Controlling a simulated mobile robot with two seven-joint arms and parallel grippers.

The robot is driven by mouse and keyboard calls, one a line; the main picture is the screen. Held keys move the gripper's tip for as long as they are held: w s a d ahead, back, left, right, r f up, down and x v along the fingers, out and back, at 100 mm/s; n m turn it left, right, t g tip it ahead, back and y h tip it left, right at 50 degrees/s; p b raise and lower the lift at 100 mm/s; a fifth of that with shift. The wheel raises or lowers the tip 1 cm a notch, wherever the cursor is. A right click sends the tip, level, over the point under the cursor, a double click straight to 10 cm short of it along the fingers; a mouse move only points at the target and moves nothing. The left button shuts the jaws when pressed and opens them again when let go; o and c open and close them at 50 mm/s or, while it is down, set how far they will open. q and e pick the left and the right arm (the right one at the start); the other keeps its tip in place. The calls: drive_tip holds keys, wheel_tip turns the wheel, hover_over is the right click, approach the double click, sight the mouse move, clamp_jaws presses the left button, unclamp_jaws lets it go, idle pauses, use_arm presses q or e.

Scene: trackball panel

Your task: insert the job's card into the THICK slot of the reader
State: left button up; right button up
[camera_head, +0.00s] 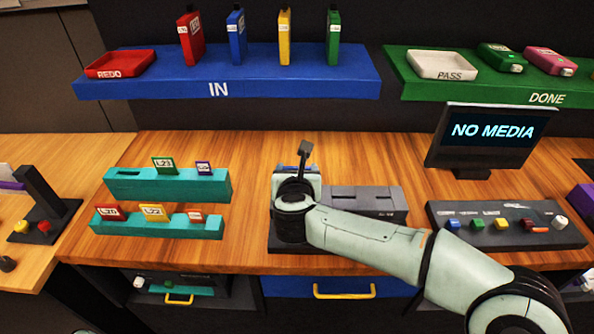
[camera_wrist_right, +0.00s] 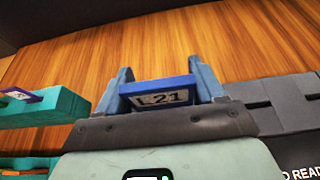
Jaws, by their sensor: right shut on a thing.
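My right gripper (camera_head: 297,178) is over the left part of the dark grey reader (camera_head: 366,198) in the head view and hides that part. In the right wrist view the right gripper (camera_wrist_right: 160,74) is shut on a blue card (camera_wrist_right: 163,94) marked L-21, which sits between its two fingers. The grey reader (camera_wrist_right: 285,100) shows at the right of that view, beside the gripper. I cannot tell whether the card touches the reader, nor which slot is thick. My left gripper is not in view.
Teal racks (camera_head: 190,186) with several small labelled cards stand to the left. A monitor (camera_head: 485,135) reading NO MEDIA and a button panel (camera_head: 490,232) are at the right. The blue IN shelf (camera_head: 280,90) and green DONE shelf (camera_head: 445,90) are behind. Wood is clear behind the reader.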

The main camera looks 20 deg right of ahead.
drive_tip(key=shift+f+b, duration=0.75)
drive_tip(key=shift+f, duration=0.1)
